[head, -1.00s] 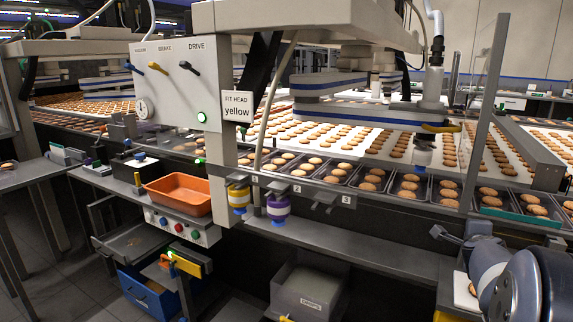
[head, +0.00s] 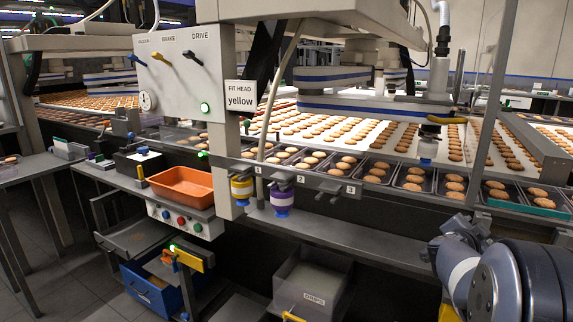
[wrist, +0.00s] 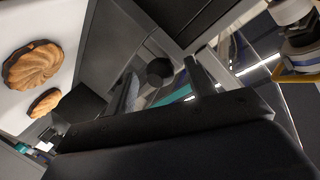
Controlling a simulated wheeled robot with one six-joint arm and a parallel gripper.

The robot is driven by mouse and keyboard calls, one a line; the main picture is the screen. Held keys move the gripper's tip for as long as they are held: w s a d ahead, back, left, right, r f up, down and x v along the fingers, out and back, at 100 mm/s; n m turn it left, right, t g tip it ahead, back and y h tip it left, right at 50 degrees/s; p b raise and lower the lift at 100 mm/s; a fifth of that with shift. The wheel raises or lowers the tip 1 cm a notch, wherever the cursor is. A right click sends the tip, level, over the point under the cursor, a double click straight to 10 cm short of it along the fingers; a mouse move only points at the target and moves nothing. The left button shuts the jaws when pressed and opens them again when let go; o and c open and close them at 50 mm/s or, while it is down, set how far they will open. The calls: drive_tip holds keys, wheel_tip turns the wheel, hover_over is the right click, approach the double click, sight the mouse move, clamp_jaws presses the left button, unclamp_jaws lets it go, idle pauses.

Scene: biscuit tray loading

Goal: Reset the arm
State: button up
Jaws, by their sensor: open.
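My arm comes in at the lower right of the head view, its grey and white wrist in front of the bench's right end. In the wrist view my gripper (wrist: 166,82) shows two dark fingers standing apart with nothing between them. In the head view its fingers are hard to make out. Two biscuits (wrist: 32,65) lie on a white surface at the left of the wrist view. The machine's hanging picker arm (head: 360,106) carries a head with a yellow collar (head: 447,120), apart from my gripper.
A yellow head (head: 241,189) and a purple head (head: 282,200) hang on the numbered rack. Biscuit trays (head: 431,188) line the conveyor edge. A sign (head: 240,96) reads "FIT HEAD yellow". An orange bin (head: 182,188), a grey crate (head: 312,291) and a post (head: 490,110) stand around.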

drive_tip(key=n+b, duration=0.1)
drive_tip(key=b, duration=0.1)
drive_tip(key=n+h+b, duration=0.1)
drive_tip(key=b, duration=0.1)
drive_tip(key=shift+f+n, duration=0.3)
drive_tip(key=shift+f, duration=0.1)
drive_tip(key=n+h+b, duration=0.1)
drive_tip(key=n+b, duration=0.1)
drive_tip(key=b, duration=0.3)
drive_tip(key=shift+n+t+b, duration=0.35)
drive_tip(key=shift+n+t, duration=0.05)
drive_tip(key=shift+s+a+r+p, duration=0.1)
drive_tip(key=shift+s+a+p, duration=0.25)
drive_tip(key=shift+a, duration=0.25)
